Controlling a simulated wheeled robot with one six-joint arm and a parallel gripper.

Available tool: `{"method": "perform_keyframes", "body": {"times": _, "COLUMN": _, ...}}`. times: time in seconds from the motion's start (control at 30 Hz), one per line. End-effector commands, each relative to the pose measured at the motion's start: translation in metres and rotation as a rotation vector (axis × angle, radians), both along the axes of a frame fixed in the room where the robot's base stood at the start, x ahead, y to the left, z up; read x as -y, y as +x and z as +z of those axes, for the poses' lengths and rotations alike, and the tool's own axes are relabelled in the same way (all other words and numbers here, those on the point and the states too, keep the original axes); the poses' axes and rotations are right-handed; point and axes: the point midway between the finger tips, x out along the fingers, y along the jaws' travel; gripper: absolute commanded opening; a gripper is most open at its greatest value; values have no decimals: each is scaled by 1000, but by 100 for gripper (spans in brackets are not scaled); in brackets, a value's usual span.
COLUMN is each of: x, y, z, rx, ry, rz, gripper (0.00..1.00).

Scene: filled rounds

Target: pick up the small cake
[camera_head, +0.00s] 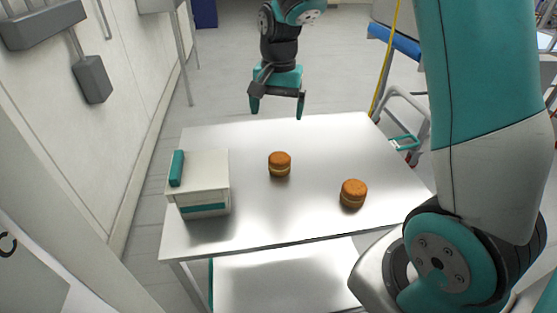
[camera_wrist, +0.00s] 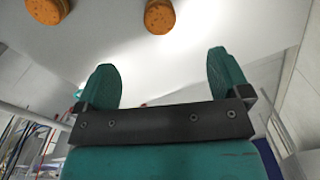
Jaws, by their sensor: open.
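Two small round brown cakes with a pale filling stand on the metal table (camera_head: 300,222). One cake (camera_head: 280,164) is near the middle of the table, and the other cake (camera_head: 353,194) is nearer the front right. My gripper (camera_head: 277,108) is open and empty, above the far edge of the table and apart from both cakes. In the wrist view my gripper's two teal fingers (camera_wrist: 164,80) are spread. One cake (camera_wrist: 160,15) shows at the top middle, the other (camera_wrist: 47,9) at the top left, both partly cut off.
A white box with a teal handle (camera_head: 204,182) stands at the table's left side. A lower shelf (camera_head: 285,278) lies beneath the tabletop. A wall is at the left, and a trolley-like frame (camera_head: 405,125) stands beyond the right edge. The table's far part is clear.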

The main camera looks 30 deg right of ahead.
Motion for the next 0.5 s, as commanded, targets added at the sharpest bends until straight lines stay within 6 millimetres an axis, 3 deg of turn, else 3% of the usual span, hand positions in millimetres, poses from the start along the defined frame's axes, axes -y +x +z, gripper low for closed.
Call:
{"method": "perform_keyframes", "body": {"times": 0.1, "x": 16, "y": 12, "z": -8, "rx": -14, "ry": -19, "rz": -97, "gripper": 95}}
{"method": "perform_keyframes", "body": {"times": 0.23, "x": 19, "y": 14, "z": -24, "rx": -21, "ry": -25, "rz": -125, "gripper": 95}}
{"method": "perform_keyframes", "body": {"times": 0.5, "x": 17, "y": 13, "z": -85, "rx": -23, "ry": -25, "rz": -120, "gripper": 95}}
